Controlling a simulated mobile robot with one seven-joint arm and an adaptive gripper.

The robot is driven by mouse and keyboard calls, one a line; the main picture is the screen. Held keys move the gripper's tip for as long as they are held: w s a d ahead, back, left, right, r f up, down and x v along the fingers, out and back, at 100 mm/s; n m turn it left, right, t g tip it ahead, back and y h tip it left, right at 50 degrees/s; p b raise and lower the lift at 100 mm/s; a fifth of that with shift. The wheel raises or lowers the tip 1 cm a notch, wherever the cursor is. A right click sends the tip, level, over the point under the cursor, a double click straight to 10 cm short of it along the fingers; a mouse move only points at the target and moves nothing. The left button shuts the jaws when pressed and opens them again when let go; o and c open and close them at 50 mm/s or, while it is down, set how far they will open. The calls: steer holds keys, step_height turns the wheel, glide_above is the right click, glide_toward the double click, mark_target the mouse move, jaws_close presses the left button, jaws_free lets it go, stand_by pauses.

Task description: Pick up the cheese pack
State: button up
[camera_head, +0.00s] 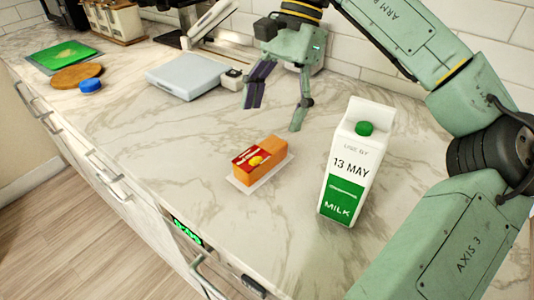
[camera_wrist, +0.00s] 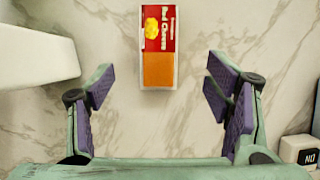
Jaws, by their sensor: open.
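The cheese pack (camera_head: 258,161) is an orange block with a red label, lying on a pale flat base on the marble counter. In the wrist view the cheese pack (camera_wrist: 158,47) lies upper centre, ahead of the fingertips and roughly midway between them sideways. My gripper (camera_head: 275,108) is open and empty, above the counter and behind the cheese pack in the head view. Its two fingers with purple pads also show in the wrist view (camera_wrist: 161,92), spread wide apart. Nothing touches the cheese pack besides what it lies on.
A milk carton (camera_head: 345,165) stands upright right of the cheese pack; part of a white shape shows at left in the wrist view (camera_wrist: 35,55). Counter around the pack is clear.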

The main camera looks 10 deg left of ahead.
mark_target(261, 152)
steer(key=shift+s+p+x, duration=0.1)
steer(key=shift+p+x, duration=0.2)
steer(key=shift+x, duration=1.85)
steer(key=shift+s+p+x, duration=0.15)
steer(key=shift+p+x, duration=0.15)
steer(key=shift+x, duration=1.8)
steer(key=shift+r, duration=0.1)
steer(key=c, duration=1.6)
